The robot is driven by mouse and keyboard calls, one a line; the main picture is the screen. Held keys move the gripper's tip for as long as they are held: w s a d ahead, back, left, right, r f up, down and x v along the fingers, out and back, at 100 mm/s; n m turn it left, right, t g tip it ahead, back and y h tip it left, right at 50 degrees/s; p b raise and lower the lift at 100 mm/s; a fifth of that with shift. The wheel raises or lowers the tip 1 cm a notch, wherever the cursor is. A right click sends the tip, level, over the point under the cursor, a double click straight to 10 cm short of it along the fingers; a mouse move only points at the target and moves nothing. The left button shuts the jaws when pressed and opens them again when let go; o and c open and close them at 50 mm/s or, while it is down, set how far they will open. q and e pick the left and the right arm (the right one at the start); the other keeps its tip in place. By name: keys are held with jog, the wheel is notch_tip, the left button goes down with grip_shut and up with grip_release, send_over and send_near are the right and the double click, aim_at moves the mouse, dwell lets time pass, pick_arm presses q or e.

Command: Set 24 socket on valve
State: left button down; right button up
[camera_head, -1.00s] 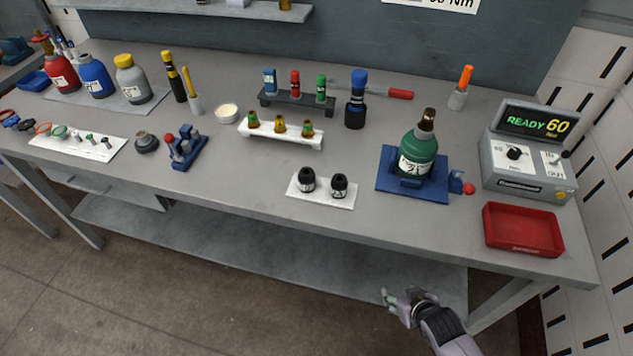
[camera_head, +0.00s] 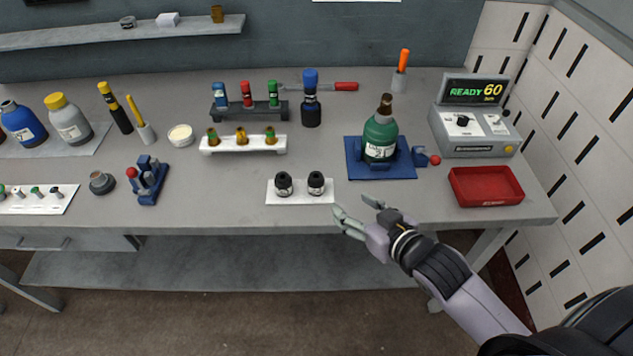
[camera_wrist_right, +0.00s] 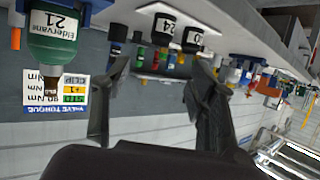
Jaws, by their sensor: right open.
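Two black sockets stand side by side on a white plate (camera_head: 300,198): a left one (camera_head: 284,184) and a right one (camera_head: 316,184). The upside-down right wrist view shows a socket labelled 24 (camera_wrist_right: 165,25), which matches the right one. A green gas cylinder (camera_head: 380,138) stands upright in a blue holder (camera_head: 365,171), its brown valve (camera_head: 385,104) bare on top. The cylinder also shows in the wrist view (camera_wrist_right: 57,45). My right gripper (camera_head: 357,208) is open and empty at the table's front edge, right of the sockets and apart from them. My left gripper is not in view.
A red tray (camera_head: 487,203) and a torque display reading READY 60 (camera_head: 475,125) stand on the right. A blue-topped tool (camera_head: 311,100), a rack of coloured bits (camera_head: 250,110) and a white fittings rack (camera_head: 243,150) stand behind the sockets. Table space between sockets and blue holder is clear.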

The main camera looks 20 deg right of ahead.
aim_at(321, 184)
jog(key=p+x, duration=0.1)
jog(key=x, duration=0.4)
jog(key=p+x, duration=0.1)
jog(key=x, duration=0.5)
jog(key=shift+w+a, duration=0.1)
jog(key=shift+a, duration=0.15)
jog(key=p+x, duration=0.1)
jog(key=x, duration=0.3)
jog(key=shift+w+f+p, duration=0.15)
jog(key=shift+w+p, duration=0.15)
jog(key=shift+p, duration=0.05)
jog(key=shift+w+a+f, duration=0.1)
jog(key=shift+w+f, duration=0.1)
jog(key=shift+w, duration=0.05)
grip_shut()
